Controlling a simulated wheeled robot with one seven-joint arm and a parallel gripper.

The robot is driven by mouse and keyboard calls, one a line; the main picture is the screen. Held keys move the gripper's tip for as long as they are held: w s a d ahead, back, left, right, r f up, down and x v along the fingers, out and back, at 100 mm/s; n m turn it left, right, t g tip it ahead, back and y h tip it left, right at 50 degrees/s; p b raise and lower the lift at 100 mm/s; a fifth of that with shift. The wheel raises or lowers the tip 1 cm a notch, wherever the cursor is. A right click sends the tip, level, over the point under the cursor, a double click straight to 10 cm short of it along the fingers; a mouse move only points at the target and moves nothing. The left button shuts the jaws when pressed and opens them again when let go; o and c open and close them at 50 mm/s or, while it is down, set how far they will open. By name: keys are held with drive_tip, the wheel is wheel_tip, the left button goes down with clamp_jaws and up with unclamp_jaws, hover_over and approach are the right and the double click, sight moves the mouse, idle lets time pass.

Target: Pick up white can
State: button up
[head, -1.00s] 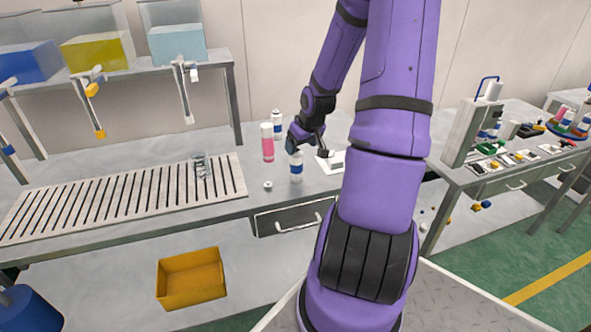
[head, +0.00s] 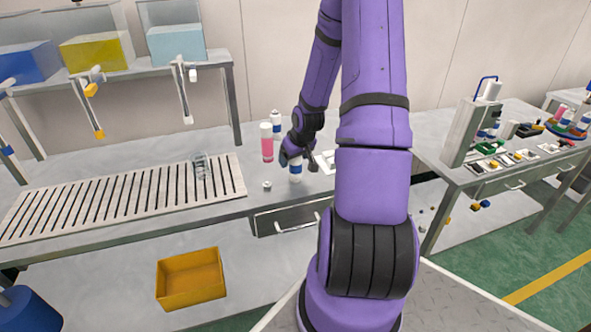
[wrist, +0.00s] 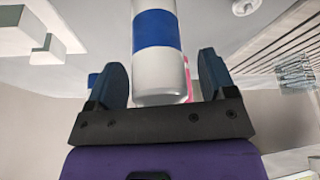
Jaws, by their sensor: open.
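The white can with a blue band (head: 296,172) stands upright near the front edge of the workbench. In the wrist view the can (wrist: 157,68) sits between two dark blue finger pads. My gripper (wrist: 165,80) is open around it, with a visible gap at the right finger and a narrower one at the left. In the head view my gripper (head: 291,155) is at the upper part of the can and hides some of it. A second white can with a blue band (head: 276,125) stands behind, and it looks alike.
A pink can (head: 267,142) stands close behind and left of the gripper. A small round metal part (head: 267,184) lies left of the can. A slatted rack (head: 120,200) with a clear beaker (head: 201,166) fills the bench's left. A white square device (head: 328,161) lies to the right.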

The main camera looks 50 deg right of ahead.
drive_tip(key=c, duration=1)
drive_tip(key=shift+r, duration=0.2)
